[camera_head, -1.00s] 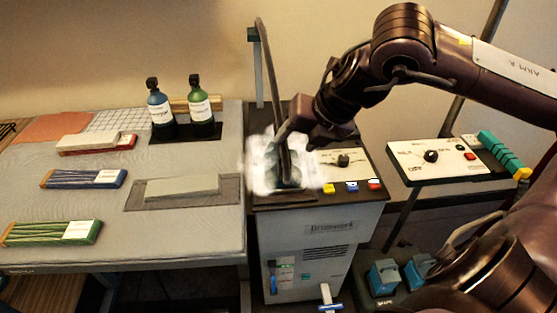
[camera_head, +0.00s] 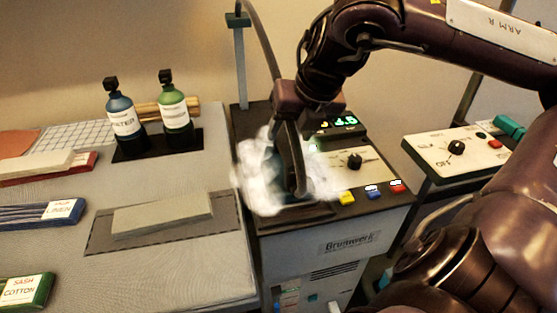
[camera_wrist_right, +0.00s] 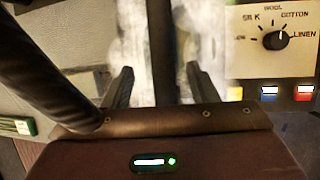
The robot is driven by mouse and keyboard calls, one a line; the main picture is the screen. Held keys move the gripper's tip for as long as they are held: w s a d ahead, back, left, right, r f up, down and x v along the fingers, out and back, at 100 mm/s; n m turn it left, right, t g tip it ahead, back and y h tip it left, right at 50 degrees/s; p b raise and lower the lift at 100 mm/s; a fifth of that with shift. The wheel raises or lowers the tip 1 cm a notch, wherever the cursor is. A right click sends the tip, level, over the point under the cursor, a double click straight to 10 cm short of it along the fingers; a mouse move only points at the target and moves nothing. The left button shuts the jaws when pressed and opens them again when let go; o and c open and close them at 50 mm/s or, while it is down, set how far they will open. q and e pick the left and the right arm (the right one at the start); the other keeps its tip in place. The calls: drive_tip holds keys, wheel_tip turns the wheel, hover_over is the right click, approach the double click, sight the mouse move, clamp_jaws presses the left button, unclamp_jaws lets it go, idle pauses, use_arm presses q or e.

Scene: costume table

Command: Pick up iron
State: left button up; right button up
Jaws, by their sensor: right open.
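The iron (camera_head: 262,168) is on the front-left rest of the grey Brunnwerk steam station (camera_head: 352,243). White steam wraps it, so only dark patches of its body show. My right gripper (camera_head: 290,180) is down in the steam at the iron. In the right wrist view its two dark fingers (camera_wrist_right: 159,87) stand apart. A dark upright bar, apparently the iron's handle (camera_wrist_right: 164,45), lies between them with gaps at both sides; I cannot tell whether anything touches. My left gripper is not in view.
A dark hose (camera_head: 262,40) runs from a post (camera_head: 238,60) toward the iron. A dial panel (camera_head: 370,165) with coloured buttons is right of it. Left, the table holds a grey block (camera_head: 162,213), blue and green bottles (camera_head: 174,112) and fabric packs. Another control box (camera_head: 458,150) stands right.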

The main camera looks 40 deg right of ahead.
sight(282, 148)
drive_tip(key=x, duration=0.7)
drive_tip(key=shift+w+d+f, duration=0.15)
drive_tip(key=shift+d+f, duration=0.05)
drive_tip(key=shift+f, duration=0.2)
clamp_jaws()
idle(1.0)
drive_tip(key=shift+w+r, duration=0.1)
